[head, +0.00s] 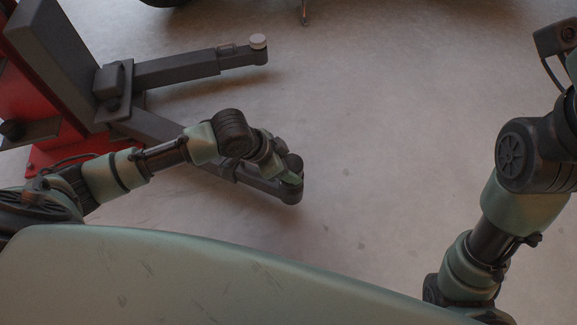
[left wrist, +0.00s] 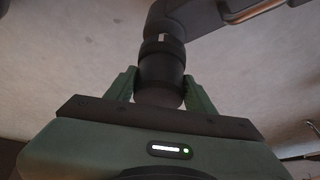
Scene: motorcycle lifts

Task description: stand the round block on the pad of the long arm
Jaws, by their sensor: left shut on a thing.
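The round block (left wrist: 161,72) is black and stepped; in the left wrist view it stands between the two green fingers of my left gripper (left wrist: 162,90), which is shut on it. In the head view the round block (head: 293,162) shows as a small dark shape at my left gripper (head: 289,176). Both are over the free end of the nearer dark lift arm (head: 288,193), which looks like the long arm. This arm's end also shows just beyond the block in the left wrist view (left wrist: 178,18). Its pad is hidden; I cannot tell whether the block touches it.
A farther lift arm (head: 178,69) carries a pale round pad (head: 258,41) at its tip. Both arms come from a dark and red lift post (head: 50,50) at the left. Concrete floor (head: 390,120) is clear to the right. My right arm stands at the right edge.

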